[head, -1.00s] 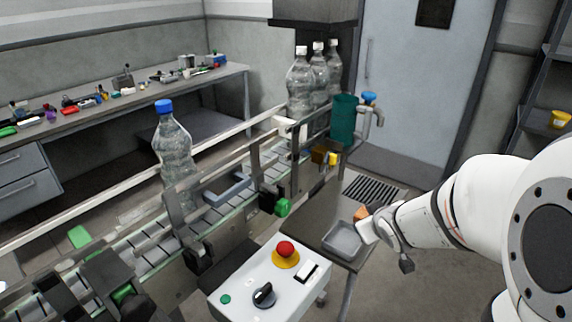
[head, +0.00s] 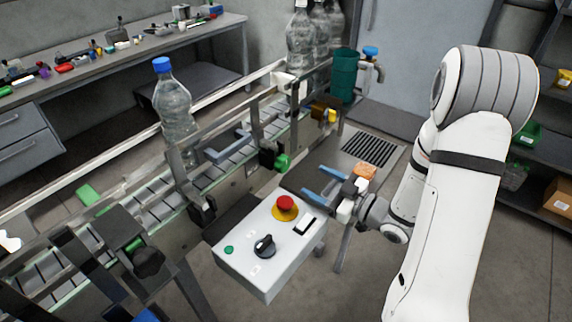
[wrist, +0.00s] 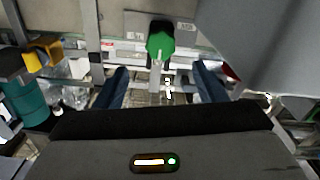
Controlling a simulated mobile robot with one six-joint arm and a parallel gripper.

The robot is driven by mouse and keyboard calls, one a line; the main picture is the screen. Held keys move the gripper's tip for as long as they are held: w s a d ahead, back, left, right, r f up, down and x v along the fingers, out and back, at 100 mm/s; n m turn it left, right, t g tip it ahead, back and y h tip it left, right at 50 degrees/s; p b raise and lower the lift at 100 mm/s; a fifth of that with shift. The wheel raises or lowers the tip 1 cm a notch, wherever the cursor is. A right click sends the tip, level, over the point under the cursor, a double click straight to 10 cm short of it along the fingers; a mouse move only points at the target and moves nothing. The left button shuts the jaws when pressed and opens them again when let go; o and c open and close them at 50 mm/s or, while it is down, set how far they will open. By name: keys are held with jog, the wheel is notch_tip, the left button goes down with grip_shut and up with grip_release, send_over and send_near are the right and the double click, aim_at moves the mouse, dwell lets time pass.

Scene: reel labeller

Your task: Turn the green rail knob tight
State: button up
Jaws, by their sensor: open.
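The green rail knob (head: 282,162) sits on a dark clamp on the near side of the conveyor rail in the head view. In the wrist view the green knob (wrist: 160,42) is at the top middle, ahead of and roughly centred between my fingers. My gripper (head: 312,180) has two blue fingers, spread apart and pointing left toward the knob. A gap separates them from the knob, and nothing is between them. My gripper also shows in the wrist view (wrist: 160,72).
The control box (head: 270,240) with a red stop button (head: 285,203) stands just left of and below my gripper. A clear bottle (head: 176,110) with a blue cap stands on the conveyor (head: 150,205). A teal cylinder (head: 343,78) stands behind.

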aim_at(286, 166)
jog(key=p+x, duration=0.2)
jog(key=x, duration=0.8)
jog(key=shift+w+a+p, duration=0.15)
jog(key=shift+a+p, duration=0.05)
jog(key=shift+p, duration=0.2)
jog(key=shift+c, duration=0.3)
